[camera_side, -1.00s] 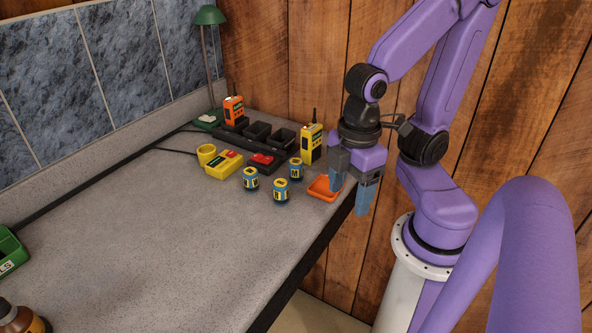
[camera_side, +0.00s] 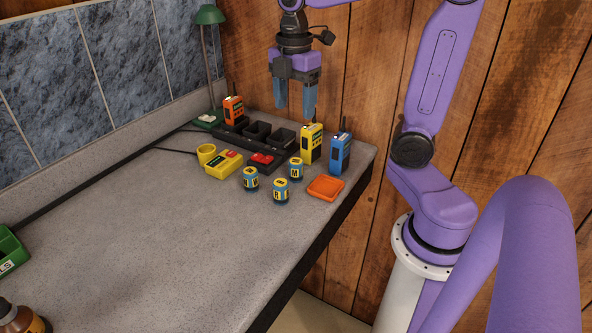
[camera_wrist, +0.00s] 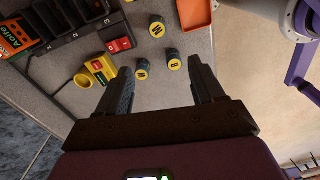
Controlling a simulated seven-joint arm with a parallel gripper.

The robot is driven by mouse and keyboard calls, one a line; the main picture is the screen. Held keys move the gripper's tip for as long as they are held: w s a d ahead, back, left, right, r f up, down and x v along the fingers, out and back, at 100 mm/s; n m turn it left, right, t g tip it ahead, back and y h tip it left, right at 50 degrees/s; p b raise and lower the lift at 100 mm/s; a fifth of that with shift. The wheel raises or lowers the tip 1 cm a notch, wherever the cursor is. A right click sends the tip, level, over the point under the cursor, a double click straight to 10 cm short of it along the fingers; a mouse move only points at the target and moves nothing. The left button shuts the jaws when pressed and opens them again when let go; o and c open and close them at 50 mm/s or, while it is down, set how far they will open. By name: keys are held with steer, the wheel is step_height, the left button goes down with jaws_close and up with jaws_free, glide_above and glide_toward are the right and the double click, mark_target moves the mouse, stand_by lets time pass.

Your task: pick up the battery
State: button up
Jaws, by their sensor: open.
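Three short blue-and-yellow cylinders with lettered tops, which look like batteries, stand upright on the grey counter: the left one (camera_side: 250,179), the front one (camera_side: 280,192) and the back right one (camera_side: 295,169). In the wrist view they show as one nearest the left finger (camera_wrist: 142,69), one beside it (camera_wrist: 174,59) and one farther up (camera_wrist: 157,26). I cannot tell which one is meant. My gripper (camera_side: 295,114) is open and empty, pointing down, raised well above the counter. Its fingers also show in the wrist view (camera_wrist: 160,66).
A black slotted rack (camera_side: 257,131) holds an orange radio (camera_side: 234,109). A yellow radio (camera_side: 311,143) and a blue radio (camera_side: 340,153) stand beside it.

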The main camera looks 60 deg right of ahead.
glide_toward(296, 161)
steer(key=f, duration=0.5)
steer(key=shift+a+f, duration=0.2)
steer(key=shift+f, duration=0.2)
steer(key=shift+d+f, duration=0.2)
steer(key=shift+f, duration=2.45)
steer(key=c, duration=1.2)
